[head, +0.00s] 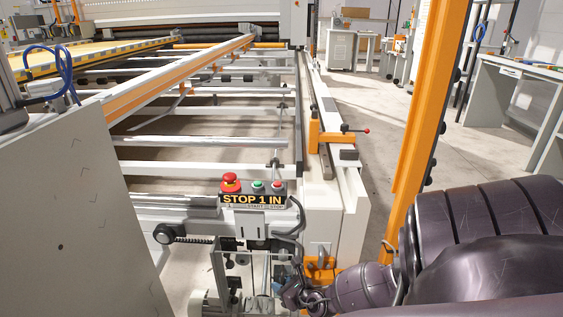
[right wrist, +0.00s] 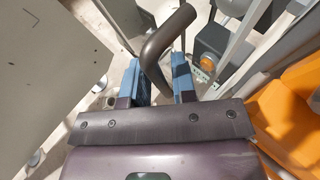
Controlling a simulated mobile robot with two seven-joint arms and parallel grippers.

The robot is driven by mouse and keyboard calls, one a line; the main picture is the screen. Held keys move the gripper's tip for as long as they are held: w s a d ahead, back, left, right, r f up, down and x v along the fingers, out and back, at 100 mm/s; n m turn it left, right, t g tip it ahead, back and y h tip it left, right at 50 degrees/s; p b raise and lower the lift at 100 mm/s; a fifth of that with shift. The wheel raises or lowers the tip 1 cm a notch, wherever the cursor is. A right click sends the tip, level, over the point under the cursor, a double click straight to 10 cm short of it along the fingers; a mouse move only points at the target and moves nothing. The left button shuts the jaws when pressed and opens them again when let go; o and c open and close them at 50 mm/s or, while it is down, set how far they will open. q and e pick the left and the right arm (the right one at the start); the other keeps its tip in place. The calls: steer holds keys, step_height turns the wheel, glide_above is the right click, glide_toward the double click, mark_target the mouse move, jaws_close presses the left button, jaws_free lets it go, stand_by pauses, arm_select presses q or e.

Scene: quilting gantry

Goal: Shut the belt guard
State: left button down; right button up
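The belt guard (head: 219,262) seems to be the clear panel low on the machine's near end, below the STOP 1 IN button box; its edges are faint and I cannot tell how far it stands open. My right gripper (head: 288,290) is low beside it, partly hidden by its own arm. In the right wrist view, a dark curved bar handle (right wrist: 156,58) passes between the blue finger pads of my right gripper (right wrist: 158,80). The bar fills the gap, and the fingers appear closed on it. My left gripper is not in view.
A button box (head: 252,190) with a red knob stands above the guard area. A grey panel (head: 70,210) fills the left foreground. An orange post (head: 425,110) rises to the right, close to my right arm. A small orange clamp (head: 330,135) sits on the side rail.

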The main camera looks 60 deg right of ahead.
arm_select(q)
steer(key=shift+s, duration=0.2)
arm_select(e)
steer(key=shift+s+d+r, duration=0.1)
steer(key=shift+s+d, duration=0.05)
steer(key=shift+d, duration=0.2)
steer(key=shift+s+r, duration=0.1)
steer(key=shift+s, duration=0.05)
arm_select(q)
steer(key=p, duration=0.1)
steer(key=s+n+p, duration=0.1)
steer(key=p, duration=0.1)
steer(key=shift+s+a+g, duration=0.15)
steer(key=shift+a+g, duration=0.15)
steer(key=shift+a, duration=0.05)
arm_select(e)
steer(key=a+v, duration=0.1)
steer(key=v, duration=0.9)
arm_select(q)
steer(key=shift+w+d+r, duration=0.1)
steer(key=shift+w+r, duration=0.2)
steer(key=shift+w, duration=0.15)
arm_select(e)
steer(key=shift+s, duration=0.1)
